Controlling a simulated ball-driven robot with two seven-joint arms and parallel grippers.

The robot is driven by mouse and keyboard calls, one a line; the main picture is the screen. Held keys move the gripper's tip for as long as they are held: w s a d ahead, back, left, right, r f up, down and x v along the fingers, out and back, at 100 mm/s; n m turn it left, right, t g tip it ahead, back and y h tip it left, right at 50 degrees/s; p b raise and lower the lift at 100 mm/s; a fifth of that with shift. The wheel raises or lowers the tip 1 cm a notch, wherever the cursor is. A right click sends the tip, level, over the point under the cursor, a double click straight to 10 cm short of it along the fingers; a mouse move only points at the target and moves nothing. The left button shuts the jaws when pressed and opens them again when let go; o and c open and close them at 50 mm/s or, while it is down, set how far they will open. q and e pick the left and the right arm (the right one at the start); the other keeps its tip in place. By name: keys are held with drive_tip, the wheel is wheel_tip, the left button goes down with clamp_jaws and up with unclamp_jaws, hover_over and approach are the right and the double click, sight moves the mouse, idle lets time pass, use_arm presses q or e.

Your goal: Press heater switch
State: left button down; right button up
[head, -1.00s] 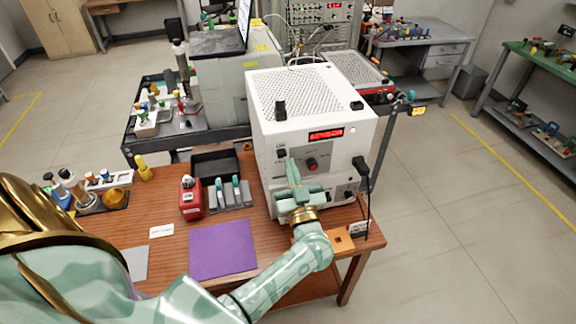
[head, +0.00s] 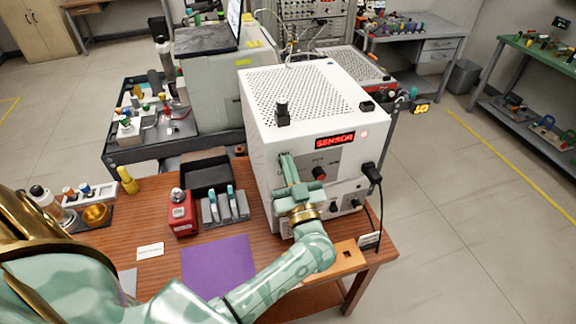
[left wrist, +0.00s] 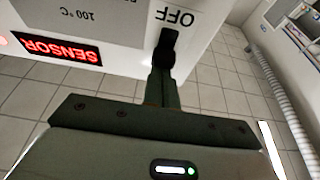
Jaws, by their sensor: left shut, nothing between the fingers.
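The white instrument box (head: 262,150) stands at the back right of the wooden table, with a lit red SENSOR display (head: 335,140) on its front. My left gripper (head: 285,158) is shut and empty, its tips at the upper left of that front panel. In the left wrist view the display (left wrist: 62,50) appears upside down. The black heater switch (left wrist: 167,40) sits beside the printed word OFF. The shut fingers (left wrist: 162,85) reach right up to the switch; I cannot tell whether they touch it. In the head view the gripper hides the switch. My right gripper is not in view.
A red device (head: 181,215), a grey rack (head: 225,206) and a purple mat (head: 217,262) lie left of my arm.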

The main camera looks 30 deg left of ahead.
use_arm(q)
drive_tip(key=shift+d+r, duration=0.1)
wheel_tip(320, 180, down, 3)
drive_tip(key=shift+s+b, duration=0.1)
drive_tip(key=shift+b, duration=0.35)
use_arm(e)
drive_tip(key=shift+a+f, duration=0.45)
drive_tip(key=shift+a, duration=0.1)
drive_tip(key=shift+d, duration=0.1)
